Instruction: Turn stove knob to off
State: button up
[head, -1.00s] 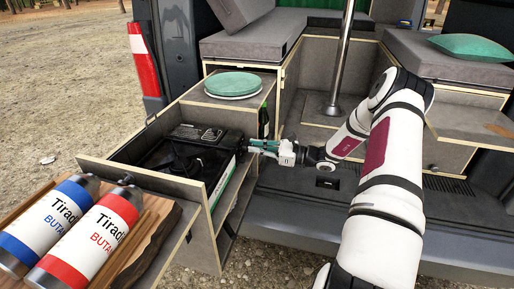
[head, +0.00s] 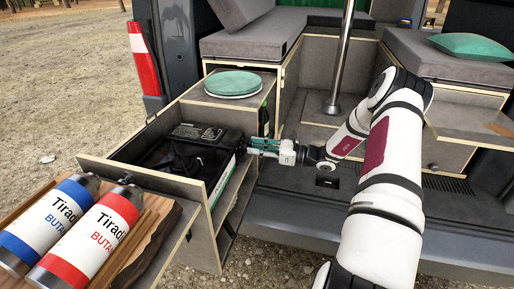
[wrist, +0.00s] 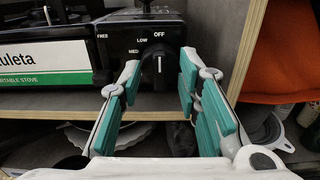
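The black stove (head: 195,150) sits in the pulled-out drawer. In the wrist view its front panel carries a black knob (wrist: 158,72) below the labels FREE, LOW, MED and OFF. The knob's white mark points up toward OFF. My gripper (wrist: 158,82) is open, with its green-padded fingers spread to the left and right of the knob; gaps show on both sides. In the head view my gripper (head: 265,147) is at the right side of the stove, and the knob is hidden there.
A dark green bottle (head: 263,118) stands just behind my gripper. A round green-topped stack (head: 233,85) rests on the cabinet. Two butane canisters (head: 95,235) lie on a wooden board (head: 150,235) at front left. An orange item (wrist: 285,60) is at right in the wrist view.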

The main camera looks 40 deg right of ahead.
jog(key=v, duration=1.2)
jog(key=shift+r, duration=0.1)
dwell(0.4)
jog(key=s+a+r+n+g+h+p, duration=0.1)
jog(key=s+a+r+n+g+p, duration=0.15)
jog(key=a+r+n+g, duration=0.6)
jog(key=s+a+r+n+g+h+p, duration=0.1)
jog(key=s+a+r+n+g, duration=0.3)
jog(key=a+r+n, duration=0.85)
jog(key=s+a+r+n+h+p, duration=0.1)
jog(key=s+a+r+n+h, duration=0.1)
jog(key=s, duration=0.5)
jog(key=s+a+r+n+t+h+p, duration=0.1)
jog(key=s+a+r+n+h, duration=0.2)
jog(key=s, duration=0.4)
jog(key=s+a+r+n+t+h+p, duration=0.1)
jog(key=s+a+r+n+h, duration=0.1)
jog(key=s+a, duration=0.4)
jog(key=shift+s+r+n+h, duration=0.3)
jog(key=shift+s+r+h, duration=0.35)
jog(key=shift+r+h, duration=0.3)
